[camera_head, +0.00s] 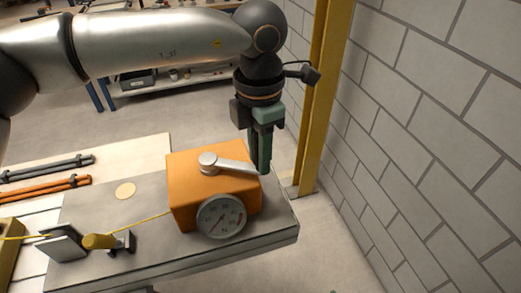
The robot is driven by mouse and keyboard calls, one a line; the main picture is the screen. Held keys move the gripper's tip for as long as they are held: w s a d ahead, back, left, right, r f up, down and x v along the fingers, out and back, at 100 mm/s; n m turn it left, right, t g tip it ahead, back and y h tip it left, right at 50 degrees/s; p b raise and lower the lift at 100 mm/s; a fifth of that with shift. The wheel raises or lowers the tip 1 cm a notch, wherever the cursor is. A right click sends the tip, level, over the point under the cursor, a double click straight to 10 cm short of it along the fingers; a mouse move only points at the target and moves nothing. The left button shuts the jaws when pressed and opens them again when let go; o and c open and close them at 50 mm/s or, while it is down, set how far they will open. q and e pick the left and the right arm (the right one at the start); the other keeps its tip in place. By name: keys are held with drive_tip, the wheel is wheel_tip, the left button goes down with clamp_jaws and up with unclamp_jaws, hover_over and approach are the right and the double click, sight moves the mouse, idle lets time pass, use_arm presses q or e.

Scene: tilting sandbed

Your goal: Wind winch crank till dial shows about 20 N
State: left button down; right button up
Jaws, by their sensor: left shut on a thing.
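The winch is an orange box (187,196) on a grey bench top. Its silver crank (236,164) sits on the top face, with the hub at the left and the arm pointing right. My left gripper (264,165) points down at the crank's outer end and is shut on the crank handle, which the fingers mostly hide. A round dial (222,216) is on the winch's front face. Its marks and needle are too small for me to read surely. A yellow cord (153,217) runs left from the winch. My right gripper is not in view.
The cord passes a brass-coloured roller (99,241) and a grey plate (63,244) on the bench top (150,262). A yellow post (318,110) and a block wall (440,130) stand close on the right. Black and orange bars (45,189) lie at left.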

use_arm(q)
drive_tip(key=s+m, duration=0.1)
drive_tip(key=s+m+b, duration=0.1)
drive_tip(key=shift+a+f+m, duration=0.15)
drive_tip(key=shift+a+m, duration=0.15)
drive_tip(key=shift+a, duration=0.05)
drive_tip(key=shift+s+a+r+m, duration=0.2)
drive_tip(key=shift+s+m, duration=0.25)
drive_tip(key=shift+m, duration=0.05)
drive_tip(key=c, duration=0.6)
unclamp_jaws()
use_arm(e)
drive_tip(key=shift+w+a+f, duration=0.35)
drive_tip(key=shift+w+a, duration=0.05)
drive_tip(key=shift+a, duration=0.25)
use_arm(q)
wheel_tip(320, 180, up, 12)
drive_tip(key=shift+r, duration=0.25)
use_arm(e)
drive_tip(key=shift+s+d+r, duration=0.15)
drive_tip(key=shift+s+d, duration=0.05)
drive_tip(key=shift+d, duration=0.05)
